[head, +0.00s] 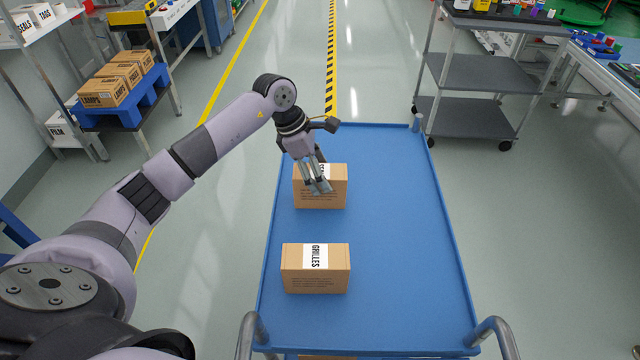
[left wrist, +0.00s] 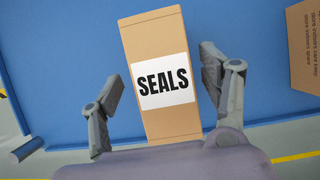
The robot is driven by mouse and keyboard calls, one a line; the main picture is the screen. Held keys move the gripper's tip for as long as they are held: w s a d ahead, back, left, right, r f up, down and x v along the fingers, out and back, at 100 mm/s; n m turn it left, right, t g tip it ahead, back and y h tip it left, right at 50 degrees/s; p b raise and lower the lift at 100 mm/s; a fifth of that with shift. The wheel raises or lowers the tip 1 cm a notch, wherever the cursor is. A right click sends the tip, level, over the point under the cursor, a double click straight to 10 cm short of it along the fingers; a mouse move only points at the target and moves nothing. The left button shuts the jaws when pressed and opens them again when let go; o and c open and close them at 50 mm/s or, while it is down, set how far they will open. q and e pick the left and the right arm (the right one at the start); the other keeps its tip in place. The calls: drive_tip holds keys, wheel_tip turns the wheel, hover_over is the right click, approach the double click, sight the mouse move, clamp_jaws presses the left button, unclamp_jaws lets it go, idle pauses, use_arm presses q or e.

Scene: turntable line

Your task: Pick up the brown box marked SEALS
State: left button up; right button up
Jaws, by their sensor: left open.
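The brown SEALS box (head: 335,188) stands on the blue top of the cart (head: 400,215), at its far left part. In the left wrist view the SEALS box (left wrist: 150,50) lies between my two open fingers, its white label facing the camera. My left gripper (head: 318,188) is above the box and hides part of its label in the head view. In the left wrist view the left gripper (left wrist: 165,100) is open, with a finger on each side of the box and a gap at each side. My right gripper is not in view.
A brown GRILLES box (head: 315,278) stands nearer on the same cart; the cart's right half is bare. A grey shelf cart (head: 485,75) stands at the far right. Several LAMPS boxes (head: 103,92) sit on a blue pallet at the left.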

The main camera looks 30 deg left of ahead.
use_arm(q)
drive_tip(key=x, duration=0.2)
drive_tip(key=p+x, duration=0.1)
drive_tip(key=shift+s+d+f, duration=0.15)
drive_tip(key=shift+f, duration=0.25)
drive_tip(key=shift+d+f, duration=0.1)
drive_tip(key=shift+f, duration=0.25)
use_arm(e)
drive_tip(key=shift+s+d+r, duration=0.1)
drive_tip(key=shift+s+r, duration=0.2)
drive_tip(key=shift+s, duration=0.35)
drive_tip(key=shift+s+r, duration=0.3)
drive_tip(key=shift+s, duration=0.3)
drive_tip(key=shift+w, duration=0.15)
use_arm(q)
drive_tip(key=shift+f, duration=0.1)
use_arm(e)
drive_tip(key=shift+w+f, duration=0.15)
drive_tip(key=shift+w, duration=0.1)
use_arm(q)
drive_tip(key=shift+f+b, duration=0.15)
drive_tip(key=shift+b, duration=0.2)
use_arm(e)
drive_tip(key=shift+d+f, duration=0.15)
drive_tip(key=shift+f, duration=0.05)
use_arm(q)
drive_tip(key=shift+c, duration=0.6)
